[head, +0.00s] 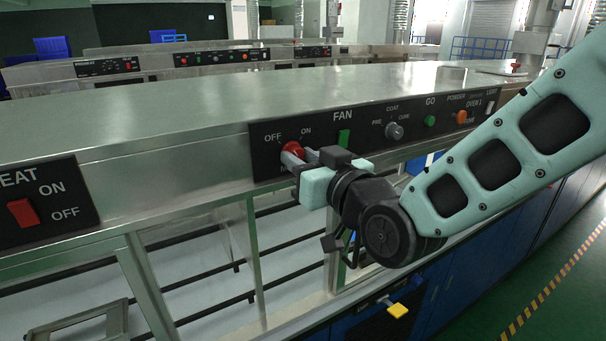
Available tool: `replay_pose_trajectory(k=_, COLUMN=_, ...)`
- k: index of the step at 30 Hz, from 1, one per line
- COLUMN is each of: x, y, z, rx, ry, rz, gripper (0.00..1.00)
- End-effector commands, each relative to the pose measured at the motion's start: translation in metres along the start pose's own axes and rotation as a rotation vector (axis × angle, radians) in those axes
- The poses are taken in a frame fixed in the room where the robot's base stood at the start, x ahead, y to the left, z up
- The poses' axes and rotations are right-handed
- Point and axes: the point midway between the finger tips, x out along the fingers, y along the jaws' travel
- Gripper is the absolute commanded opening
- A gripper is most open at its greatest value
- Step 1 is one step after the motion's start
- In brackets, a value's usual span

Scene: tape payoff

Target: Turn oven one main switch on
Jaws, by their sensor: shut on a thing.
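The oven one control panel (264,166) is a black strip on the steel front, with "OVEN 1" printed near its right end. At its left end a red rotary switch (294,147) sits below the "OFF" and "ON" labels. My gripper (290,160) reaches it from the lower right, with its fingers shut on the red switch. The fingers hide the switch's lower part, and I cannot tell which label it points to.
Right of the switch are a green fan switch (344,137), a grey knob (394,131), a green button (430,121) and an orange button (461,118). A heat panel (70,213) with a red rocker (22,212) is at left. A yellow piece (398,311) sticks out below.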

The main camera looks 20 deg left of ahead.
Motion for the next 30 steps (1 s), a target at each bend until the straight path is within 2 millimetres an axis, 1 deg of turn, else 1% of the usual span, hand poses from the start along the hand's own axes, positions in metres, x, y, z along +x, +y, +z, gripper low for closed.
replay_pose_trajectory(k=1, x=-0.0001, y=0.0011, z=0.0071, rx=0.039, ry=0.007, rz=0.001, gripper=0.05)
replay_pose_trajectory(k=30, x=-0.0001, y=0.0000, z=0.0066, rx=0.958, ry=0.054, rz=0.007, gripper=0.05)
